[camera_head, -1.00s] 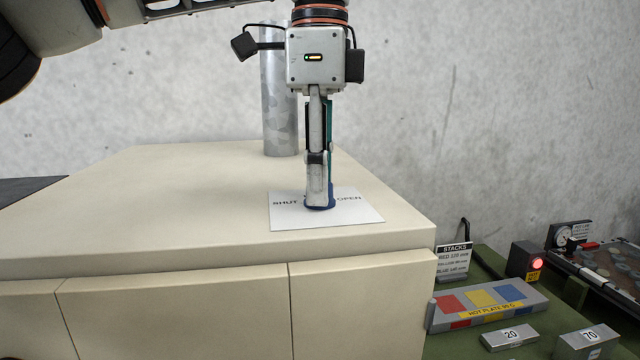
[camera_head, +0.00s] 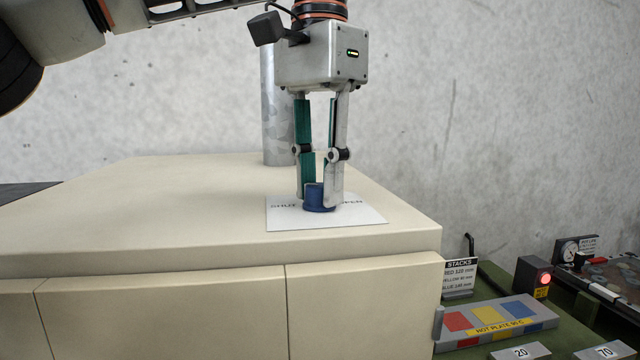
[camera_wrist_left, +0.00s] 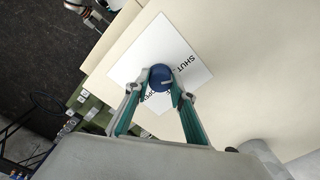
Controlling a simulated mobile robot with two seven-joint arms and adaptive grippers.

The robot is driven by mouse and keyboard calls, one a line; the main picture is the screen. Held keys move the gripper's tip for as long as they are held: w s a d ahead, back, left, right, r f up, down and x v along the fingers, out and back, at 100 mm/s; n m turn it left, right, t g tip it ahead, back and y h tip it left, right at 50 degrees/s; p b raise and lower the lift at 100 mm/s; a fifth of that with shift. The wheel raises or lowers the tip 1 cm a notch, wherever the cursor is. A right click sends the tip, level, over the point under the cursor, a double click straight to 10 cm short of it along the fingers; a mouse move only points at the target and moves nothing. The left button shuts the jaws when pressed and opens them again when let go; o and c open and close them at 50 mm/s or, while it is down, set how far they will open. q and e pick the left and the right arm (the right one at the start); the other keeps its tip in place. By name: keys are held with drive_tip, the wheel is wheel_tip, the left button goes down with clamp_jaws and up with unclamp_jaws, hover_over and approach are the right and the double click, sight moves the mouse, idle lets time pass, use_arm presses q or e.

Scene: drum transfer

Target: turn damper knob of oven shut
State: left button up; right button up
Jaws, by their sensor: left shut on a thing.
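A round blue damper knob (camera_head: 320,200) stands on a white label plate (camera_head: 285,219) on the cream oven top. The plate reads SHUT on the left and OPEN on the right, partly covered by my fingers. My left gripper (camera_head: 320,194) points straight down and is shut on the knob, one finger on each side. In the left wrist view the knob (camera_wrist_left: 160,76) sits between the fingertips, and SHUT is readable to its right. The knob's pointer is not clear. What looks like part of my right arm shows small at the top left of that view.
A grey metal pipe (camera_head: 278,120) rises from the oven top (camera_head: 150,205) behind the gripper. The oven top's left side is clear.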

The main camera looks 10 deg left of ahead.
sight(320, 185)
use_arm(q)
drive_tip(key=shift+n, duration=0.9)
drive_tip(key=o, duration=1.1)
drive_tip(key=shift+r, duration=3.75)
